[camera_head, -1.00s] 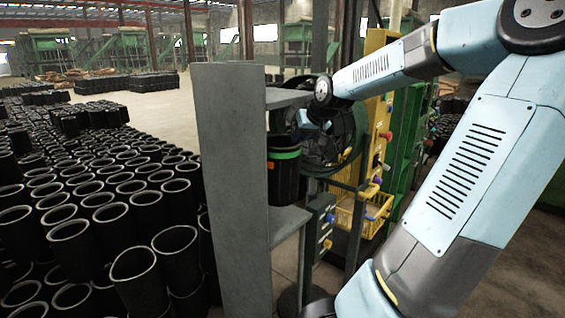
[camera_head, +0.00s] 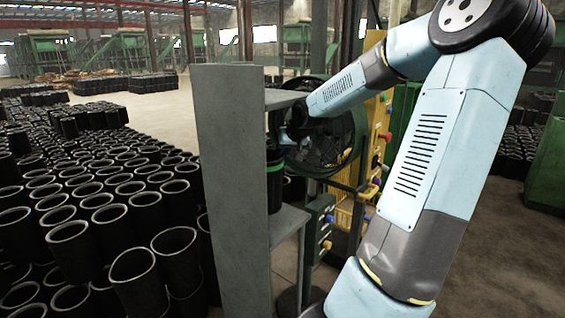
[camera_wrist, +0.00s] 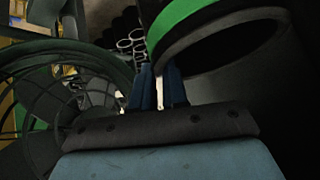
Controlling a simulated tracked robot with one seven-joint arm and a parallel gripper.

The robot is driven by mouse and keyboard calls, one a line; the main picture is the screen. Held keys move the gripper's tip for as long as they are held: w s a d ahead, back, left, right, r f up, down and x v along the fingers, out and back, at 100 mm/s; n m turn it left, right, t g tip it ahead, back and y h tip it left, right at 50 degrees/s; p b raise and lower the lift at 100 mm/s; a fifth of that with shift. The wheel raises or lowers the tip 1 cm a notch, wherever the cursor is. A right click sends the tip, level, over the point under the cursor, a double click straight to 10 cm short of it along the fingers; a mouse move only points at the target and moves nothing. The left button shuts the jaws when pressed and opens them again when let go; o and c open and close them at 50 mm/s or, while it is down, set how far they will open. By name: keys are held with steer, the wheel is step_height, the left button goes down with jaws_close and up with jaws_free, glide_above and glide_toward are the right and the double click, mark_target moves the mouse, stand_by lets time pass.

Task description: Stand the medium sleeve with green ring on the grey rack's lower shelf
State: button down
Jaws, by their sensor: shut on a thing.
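The black sleeve with the green ring (camera_head: 275,178) is upright between the rack's two shelves, partly hidden by the side panel. The grey rack (camera_head: 232,190) has a lower shelf (camera_head: 287,224) below the sleeve. I cannot tell whether the sleeve's base touches it. My gripper (camera_head: 284,142) reaches in from the right under the upper shelf, at the sleeve's top. In the wrist view, the sleeve (camera_wrist: 185,25) fills the upper right, with its green band and dark open end large. My blue fingers (camera_wrist: 159,88) are close beside its rim and shut on it, though the contact is hard to see.
The upper shelf (camera_head: 284,97) is close above my gripper. A large black fan (camera_head: 325,145) stands right behind the rack, also at left in the wrist view (camera_wrist: 60,95). Many black sleeves (camera_head: 95,205) crowd the floor at left. A yellow machine (camera_head: 378,135) stands at right.

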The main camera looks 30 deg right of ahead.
steer(key=shift+w+a+f, duration=0.25)
steer(key=shift+w+f, duration=0.3)
steer(key=shift+f, duration=1.55)
steer(key=c, duration=1.1)
jaws_free()
steer(key=shift+s, duration=0.1)
steer(key=shift+d, duration=0.1)
steer(key=shift+v, duration=6)
